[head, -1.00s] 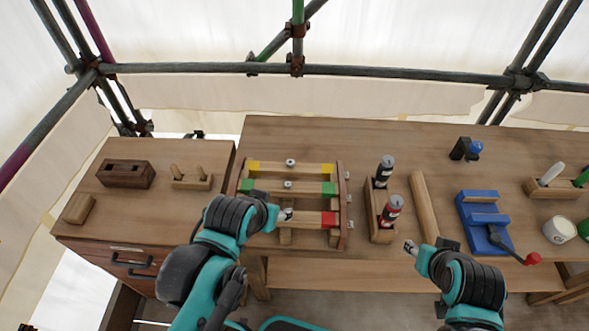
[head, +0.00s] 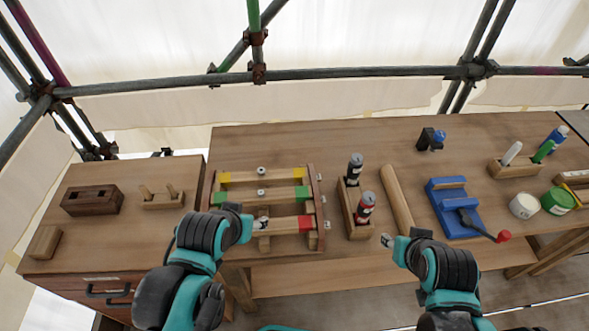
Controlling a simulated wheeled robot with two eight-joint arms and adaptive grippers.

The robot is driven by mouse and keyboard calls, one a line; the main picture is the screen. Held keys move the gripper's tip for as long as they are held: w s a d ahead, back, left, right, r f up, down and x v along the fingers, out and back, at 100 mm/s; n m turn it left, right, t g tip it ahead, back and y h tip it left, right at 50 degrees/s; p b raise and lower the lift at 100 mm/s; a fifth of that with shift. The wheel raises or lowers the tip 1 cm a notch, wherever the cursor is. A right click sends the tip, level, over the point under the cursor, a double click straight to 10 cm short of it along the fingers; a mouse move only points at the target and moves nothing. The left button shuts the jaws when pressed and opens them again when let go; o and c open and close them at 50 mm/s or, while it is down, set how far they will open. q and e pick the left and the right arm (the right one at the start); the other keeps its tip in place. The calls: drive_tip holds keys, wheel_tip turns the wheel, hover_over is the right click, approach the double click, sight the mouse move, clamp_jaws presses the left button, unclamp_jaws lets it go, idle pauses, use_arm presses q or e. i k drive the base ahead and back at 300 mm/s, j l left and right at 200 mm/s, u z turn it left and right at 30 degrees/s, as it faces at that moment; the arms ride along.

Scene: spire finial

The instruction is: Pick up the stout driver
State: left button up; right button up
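Two drivers stand upright in a narrow wooden holder (head: 350,222) at the middle of the bench. One has a dark handle with a grey top (head: 355,168). The other, nearer one has a red and black handle (head: 365,207). I cannot tell from here which is stouter; their lower parts are hidden in the holder. My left gripper (head: 262,224) is over the front of the wooden frame, left of the holder.
The wooden frame (head: 317,200) with coloured blocks is left of the holder. The round wooden bar (head: 396,196) and a blue vise (head: 447,207) with a red-knobbed handle are to its right. Tins (head: 558,201) and a marker rack (head: 512,168) stand farther right. The back of the bench is mostly clear.

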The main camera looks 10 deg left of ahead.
sight(353, 172)
drive_tip(key=i+l, duration=0.2)
drive_tip(key=l, duration=0.15)
drive_tip(key=i+l, duration=0.15)
drive_tip(key=l, duration=0.15)
drive_tip(key=i+l, duration=0.2)
drive_tip(key=l, duration=0.15)
drive_tip(key=z, duration=0.05)
